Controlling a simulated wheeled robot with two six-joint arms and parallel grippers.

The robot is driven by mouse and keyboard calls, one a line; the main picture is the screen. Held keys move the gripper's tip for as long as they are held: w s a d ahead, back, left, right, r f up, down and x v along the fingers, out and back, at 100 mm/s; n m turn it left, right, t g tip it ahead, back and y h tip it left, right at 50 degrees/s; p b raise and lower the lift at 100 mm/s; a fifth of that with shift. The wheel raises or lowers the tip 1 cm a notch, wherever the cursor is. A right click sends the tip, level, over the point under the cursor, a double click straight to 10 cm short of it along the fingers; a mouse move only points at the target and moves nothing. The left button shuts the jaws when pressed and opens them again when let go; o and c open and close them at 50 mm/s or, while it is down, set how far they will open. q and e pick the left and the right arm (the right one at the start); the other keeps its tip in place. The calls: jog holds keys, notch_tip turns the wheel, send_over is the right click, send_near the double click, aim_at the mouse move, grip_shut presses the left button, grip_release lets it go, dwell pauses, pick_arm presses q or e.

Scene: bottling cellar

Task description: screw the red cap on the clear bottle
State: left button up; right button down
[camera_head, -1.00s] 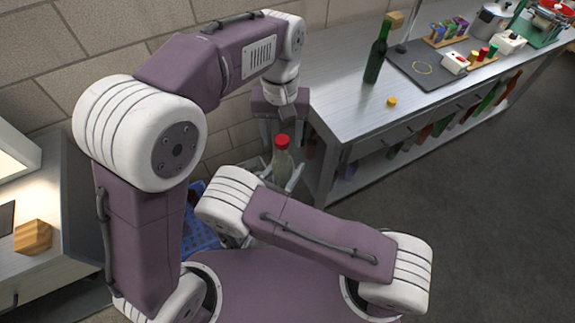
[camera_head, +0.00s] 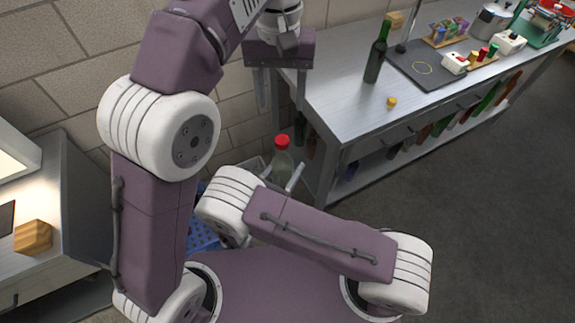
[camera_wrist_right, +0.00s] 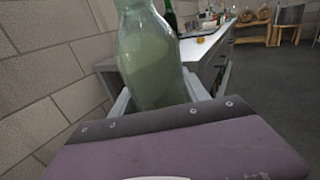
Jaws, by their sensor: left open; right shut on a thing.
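The clear bottle (camera_head: 284,164) stands upright beside the near end of the steel bench, and the red cap (camera_head: 282,141) sits on its mouth. I cannot tell how tightly the cap is seated. My right gripper (camera_head: 281,178) is shut on the bottle's body, partly hidden behind my forearm. In the right wrist view the pale greenish glass of the bottle (camera_wrist_right: 155,65) stands between the two fingers (camera_wrist_right: 160,95); its top is out of the picture. My left gripper (camera_head: 281,106) is open and empty, pointing down above the cap and apart from it.
The steel bench (camera_head: 335,95) holds a dark green bottle (camera_head: 375,63), a yellow cap (camera_head: 391,102), a dark mat (camera_head: 418,70) and several items farther back. A blue crate (camera_head: 203,236) is partly hidden by my arms. A wooden block (camera_head: 33,237) sits at left. The right floor is clear.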

pick_arm(q)
jog(key=w+a+f, duration=0.3)
jog(key=a+f, duration=0.3)
jog(key=f, duration=0.2)
jog(key=s+a+f+n, duration=0.1)
jog(key=s+a+f, duration=0.5)
jog(key=a+f, duration=0.1)
jog(key=s+a+f+n+t, duration=0.1)
jog(key=s+a+f, duration=0.5)
jog(key=f, duration=0.4)
jog(key=shift+a, duration=0.75)
